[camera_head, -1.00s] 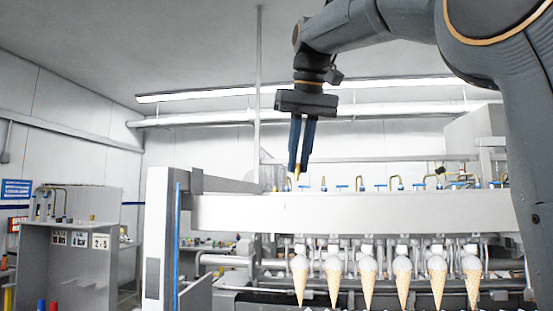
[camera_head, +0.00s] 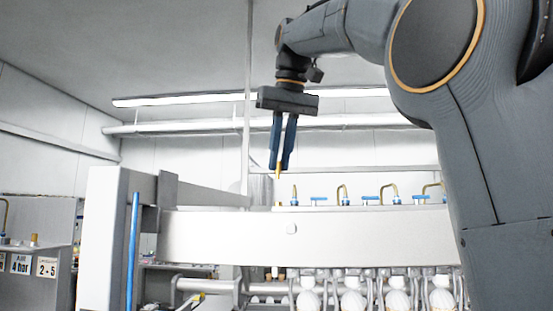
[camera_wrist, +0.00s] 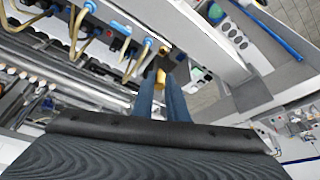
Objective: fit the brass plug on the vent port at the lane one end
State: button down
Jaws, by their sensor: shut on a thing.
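My gripper (camera_head: 279,168) points down above the top of the white machine beam, toward its left end. Its blue fingers are shut on a small brass plug (camera_head: 279,175), whose lower tip shows below the fingertips. In the wrist view the brass plug (camera_wrist: 161,77) sticks out beyond the fingertips (camera_wrist: 160,88). The plug appears apart from the beam. A small brass-coloured fitting (camera_wrist: 164,50) shows just past the plug in the wrist view; I cannot tell surely whether it is the vent port.
Blue fittings with bent brass pipes (camera_head: 343,193) stand along the beam (camera_head: 230,232) to the right of my gripper. A white upright post (camera_head: 101,240) with a blue tube (camera_head: 133,250) stands at the left. White-topped cones (camera_head: 351,301) hang below the beam.

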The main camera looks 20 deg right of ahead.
jog(key=shift+s, duration=0.15)
jog(key=shift+f, duration=0.15)
jog(key=shift+f+b, duration=1.35)
jog(key=shift+f, duration=0.3)
jog(key=shift+f+b, duration=0.5)
jog(key=shift+f, duration=0.7)
dwell(2.0)
jog(key=c, duration=1.7)
grip_release()
jog(key=shift+o, duration=0.7)
jog(key=shift+r, duration=0.1)
jog(key=shift+c, duration=0.3)
